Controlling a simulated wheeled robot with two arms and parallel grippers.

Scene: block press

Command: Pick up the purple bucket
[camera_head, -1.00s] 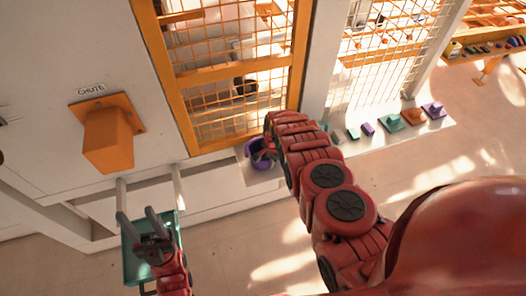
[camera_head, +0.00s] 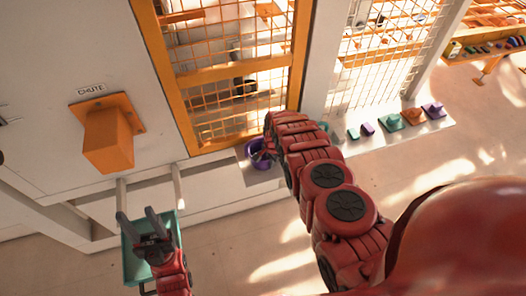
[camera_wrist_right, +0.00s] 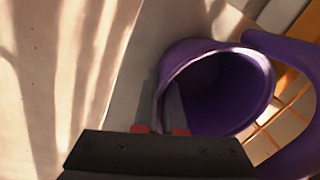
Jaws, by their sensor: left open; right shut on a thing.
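The purple bucket (camera_head: 262,160) is below the orange-framed mesh, partly hidden by my right arm. It fills the middle of the right wrist view (camera_wrist_right: 225,85), its mouth towards the camera and a purple handle curving at the right. My right gripper (camera_wrist_right: 163,105) is shut on the bucket's wall, one finger inside the mouth and the other outside. In the head view the right gripper (camera_head: 264,153) is at the bucket's rim. Whether the bucket still touches a support is unclear. My left gripper (camera_head: 137,216) is open and empty, over a teal tray (camera_head: 132,264).
An orange chute (camera_head: 107,140) juts from the wall at left. The orange-framed mesh (camera_head: 185,82) stands behind the bucket. Several coloured blocks lie on a pale ledge (camera_head: 405,137) at right. The floor (camera_head: 445,90) beyond it is open.

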